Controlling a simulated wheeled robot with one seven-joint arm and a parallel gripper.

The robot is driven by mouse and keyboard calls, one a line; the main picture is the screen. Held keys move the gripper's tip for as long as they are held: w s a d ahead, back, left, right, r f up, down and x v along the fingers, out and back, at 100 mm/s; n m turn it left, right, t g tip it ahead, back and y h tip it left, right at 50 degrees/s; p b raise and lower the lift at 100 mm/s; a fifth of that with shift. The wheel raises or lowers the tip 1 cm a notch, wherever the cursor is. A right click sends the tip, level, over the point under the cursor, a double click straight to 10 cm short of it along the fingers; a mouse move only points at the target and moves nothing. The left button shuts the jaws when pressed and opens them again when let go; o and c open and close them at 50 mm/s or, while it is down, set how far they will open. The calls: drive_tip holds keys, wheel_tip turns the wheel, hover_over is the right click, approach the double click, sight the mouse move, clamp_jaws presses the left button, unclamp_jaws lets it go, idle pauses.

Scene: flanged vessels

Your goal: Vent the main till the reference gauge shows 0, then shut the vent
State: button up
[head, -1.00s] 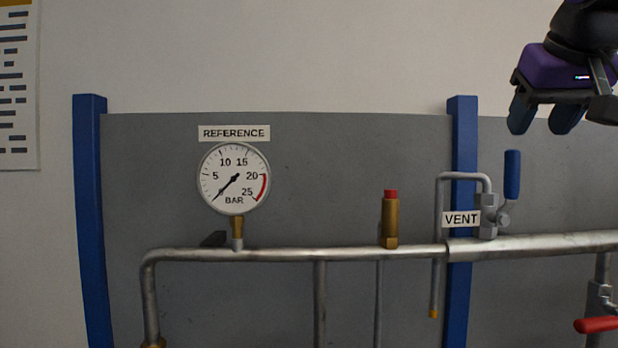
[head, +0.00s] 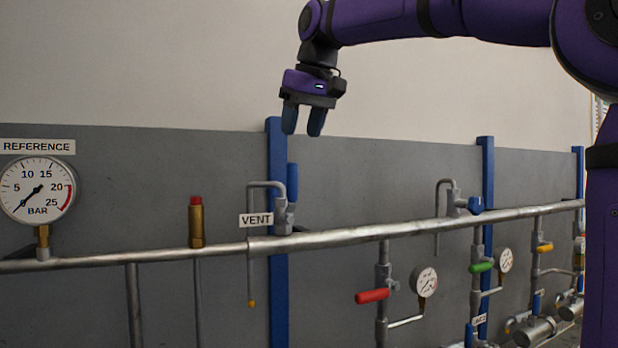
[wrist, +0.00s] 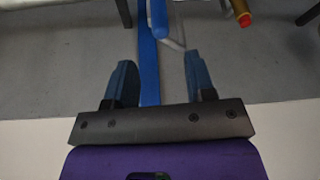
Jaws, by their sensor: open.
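The reference gauge (head: 38,190) is at the left of the head view. Its needle points to the lower left, at about the 0 end of the scale. The vent valve (head: 282,217) sits on the main pipe (head: 350,236), beside the VENT label (head: 256,220). Its blue handle (head: 292,182) stands upright, in line with the short valve body. My gripper (head: 303,132) is open and empty, above the handle and apart from it in the head view. In the wrist view the blue handle (wrist: 158,18) shows beyond the open fingers (wrist: 160,88).
A brass fitting with a red cap (head: 196,222) stands left of the vent. A blue post (head: 276,300) is behind it. To the right are a red lever (head: 372,296), a green lever (head: 481,267), small gauges and a second blue-handled valve (head: 475,206).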

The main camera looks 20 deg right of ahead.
approach(290, 201)
drive_tip(key=w+f, duration=0.4)
drive_tip(key=w, duration=0.1)
drive_tip(key=shift+w+a+f, duration=0.1)
drive_tip(key=shift+f, duration=0.1)
clamp_jaws()
